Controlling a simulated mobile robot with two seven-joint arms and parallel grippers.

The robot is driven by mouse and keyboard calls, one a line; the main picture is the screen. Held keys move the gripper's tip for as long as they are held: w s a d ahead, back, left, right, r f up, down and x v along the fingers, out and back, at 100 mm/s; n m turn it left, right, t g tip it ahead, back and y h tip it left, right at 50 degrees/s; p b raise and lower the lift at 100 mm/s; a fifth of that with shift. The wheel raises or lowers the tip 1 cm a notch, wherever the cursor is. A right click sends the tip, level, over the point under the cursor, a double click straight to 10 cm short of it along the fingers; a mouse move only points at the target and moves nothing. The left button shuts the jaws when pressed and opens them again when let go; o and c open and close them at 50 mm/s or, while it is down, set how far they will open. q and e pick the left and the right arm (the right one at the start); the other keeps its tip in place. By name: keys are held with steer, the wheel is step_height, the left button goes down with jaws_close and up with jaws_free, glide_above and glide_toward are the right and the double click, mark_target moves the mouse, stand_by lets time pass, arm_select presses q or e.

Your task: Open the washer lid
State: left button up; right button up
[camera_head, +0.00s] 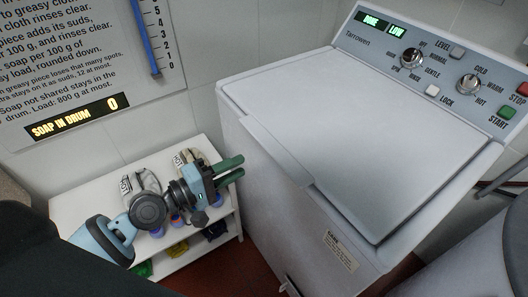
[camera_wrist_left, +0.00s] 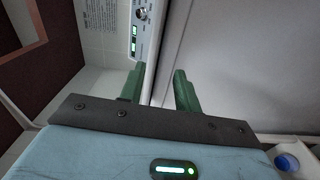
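The washer (camera_head: 285,180) is a white top loader and fills the right half of the head view. Its lid (camera_head: 350,125) lies flat and closed on top, with a raised lip (camera_head: 275,150) along its front left edge. My left gripper (camera_head: 236,169) has green fingers that point at the washer's left front side, below the lid edge. In the left wrist view the two fingers (camera_wrist_left: 158,88) stand apart with nothing between them; the pale washer side (camera_wrist_left: 240,75) is beyond them. I cannot tell whether they touch it. My right gripper is not in view.
The control panel (camera_head: 430,70) with knobs and buttons is at the washer's back. A white shelf (camera_head: 85,207) with bottles stands left of the washer, under my left arm. A wall sign (camera_head: 75,60) and a "SOAP IN DRUM 0" display (camera_head: 77,117) are behind it. A grey rounded object (camera_head: 505,245) is at lower right.

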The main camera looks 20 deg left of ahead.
mark_target(264, 149)
arm_select(q)
steer(key=p+x, duration=0.1)
steer(key=x, duration=0.2)
steer(key=r+p+x, duration=0.1)
steer(key=x, duration=0.3)
steer(key=shift+w+r, duration=0.2)
steer(key=shift+w+d+f, duration=0.1)
steer(key=shift+w+d, duration=0.2)
steer(key=shift+w, duration=0.05)
jaws_close()
